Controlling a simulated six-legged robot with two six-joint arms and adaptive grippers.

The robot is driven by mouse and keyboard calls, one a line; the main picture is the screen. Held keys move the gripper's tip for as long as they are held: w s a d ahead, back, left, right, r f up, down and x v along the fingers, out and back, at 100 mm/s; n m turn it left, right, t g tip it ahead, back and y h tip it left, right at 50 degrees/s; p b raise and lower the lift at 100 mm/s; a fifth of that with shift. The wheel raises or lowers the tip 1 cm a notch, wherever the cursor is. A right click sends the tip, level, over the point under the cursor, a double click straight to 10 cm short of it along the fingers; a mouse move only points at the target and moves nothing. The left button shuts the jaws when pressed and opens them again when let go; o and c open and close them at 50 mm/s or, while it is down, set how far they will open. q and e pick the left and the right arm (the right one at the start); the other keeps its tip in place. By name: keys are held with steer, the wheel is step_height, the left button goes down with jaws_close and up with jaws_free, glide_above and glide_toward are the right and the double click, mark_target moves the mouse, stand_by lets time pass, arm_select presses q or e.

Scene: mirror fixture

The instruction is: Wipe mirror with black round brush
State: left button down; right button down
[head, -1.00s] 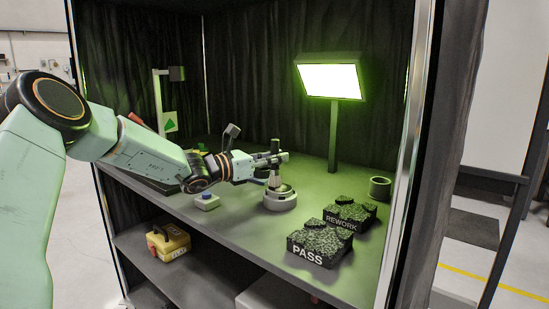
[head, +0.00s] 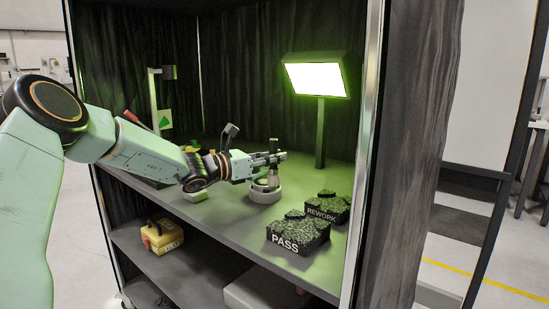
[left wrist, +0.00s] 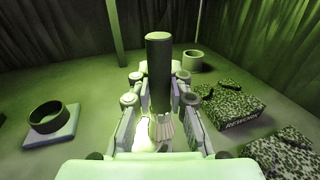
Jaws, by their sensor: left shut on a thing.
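My left gripper (head: 276,158) is shut on an upright brush (left wrist: 158,75). In the left wrist view its dark, round handle stands up between the fingers (left wrist: 160,108), with pale bristles below them. In the head view the brush is small and mostly covered by the fingers. A low round pale fixture (head: 264,194) stands on the shelf just below the gripper. I take it for the mirror fixture; its top face is mostly hidden. I cannot tell whether the bristles touch it. My right gripper is not in view.
Dark blocks marked PASS (head: 297,236) and REWORK (head: 326,208) lie right of the fixture. A bright lamp panel (head: 317,76) stands behind. A grey cup (left wrist: 193,60) and a dark ring on a square base (left wrist: 50,118) show in the wrist view. A yellow case (head: 162,236) sits on the lower shelf.

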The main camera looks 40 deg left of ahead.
arm_select(q)
steer(key=shift+w+d+r+p, duration=0.15)
steer(key=shift+r+p, duration=0.1)
steer(key=shift+r, duration=0.35)
steer(key=shift+s+d+r+p, duration=0.1)
steer(key=shift+r+p, duration=0.15)
steer(key=shift+r, duration=0.35)
steer(key=shift+a, duration=0.1)
steer(key=shift+a+r+p, duration=0.3)
steer(key=shift+r+p, duration=0.25)
steer(key=shift+d+r+p, duration=0.25)
steer(key=shift+r+p, duration=0.55)
steer(key=shift+r, duration=0.4)
steer(key=shift+a+r+p, duration=0.2)
steer(key=shift+r+p, duration=0.5)
steer(key=shift+r, duration=0.4)
steer(key=shift+d, duration=0.1)
